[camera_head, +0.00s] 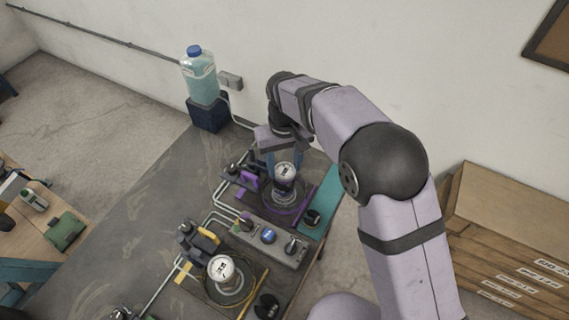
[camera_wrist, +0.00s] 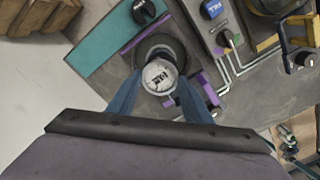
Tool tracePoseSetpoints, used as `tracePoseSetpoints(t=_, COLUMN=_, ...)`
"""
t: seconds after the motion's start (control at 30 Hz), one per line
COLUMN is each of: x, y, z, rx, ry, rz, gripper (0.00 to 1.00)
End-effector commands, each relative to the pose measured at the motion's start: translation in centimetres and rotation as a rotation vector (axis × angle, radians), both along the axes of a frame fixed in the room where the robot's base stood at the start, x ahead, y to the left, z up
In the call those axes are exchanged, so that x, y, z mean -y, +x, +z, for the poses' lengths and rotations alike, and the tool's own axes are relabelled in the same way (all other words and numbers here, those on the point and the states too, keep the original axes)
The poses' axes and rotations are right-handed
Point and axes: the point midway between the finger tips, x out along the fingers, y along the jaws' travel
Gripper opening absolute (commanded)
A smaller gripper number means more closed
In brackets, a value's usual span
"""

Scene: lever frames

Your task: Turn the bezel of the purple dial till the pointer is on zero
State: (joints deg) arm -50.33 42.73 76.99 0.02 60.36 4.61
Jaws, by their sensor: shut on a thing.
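The purple dial (camera_head: 284,170) has a white face with dark marks and stands on a dark round base with a purple ring, at the far end of the bench. In the wrist view its white face (camera_wrist: 160,76) shows between my fingers. The pointer is too small to read against zero. My gripper (camera_head: 284,160) reaches down over the dial from behind. In the wrist view my gripper (camera_wrist: 158,92) has its two blue fingers on either side of the dial's rim, shut on it. Part of the bezel is hidden by the fingers.
A second white-faced dial (camera_head: 222,269) with yellow parts stands nearer on the bench. A grey panel with knobs (camera_head: 268,236) lies between the two. A teal strip (camera_head: 322,207) runs along the right edge. A blue-capped jug (camera_head: 199,80) stands behind left.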

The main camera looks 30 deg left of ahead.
Motion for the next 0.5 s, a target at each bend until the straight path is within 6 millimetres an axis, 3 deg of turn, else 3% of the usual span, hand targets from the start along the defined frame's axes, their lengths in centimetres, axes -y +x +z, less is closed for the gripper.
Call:
tracePoseSetpoints(t=0.2, x=-0.09, y=0.08, z=0.17, rx=0.003, ry=0.003, rz=0.002, gripper=0.23)
tracePoseSetpoints(t=0.23, x=-0.09, y=0.08, z=0.18, rx=0.003, ry=0.003, rz=0.002, gripper=0.50)
tracePoseSetpoints(t=0.3, x=-0.08, y=0.08, z=0.17, rx=0.003, ry=0.003, rz=0.002, gripper=0.64)
tracePoseSetpoints(t=0.5, x=-0.05, y=0.05, z=0.10, rx=0.001, ry=0.001, rz=0.003, gripper=0.64)
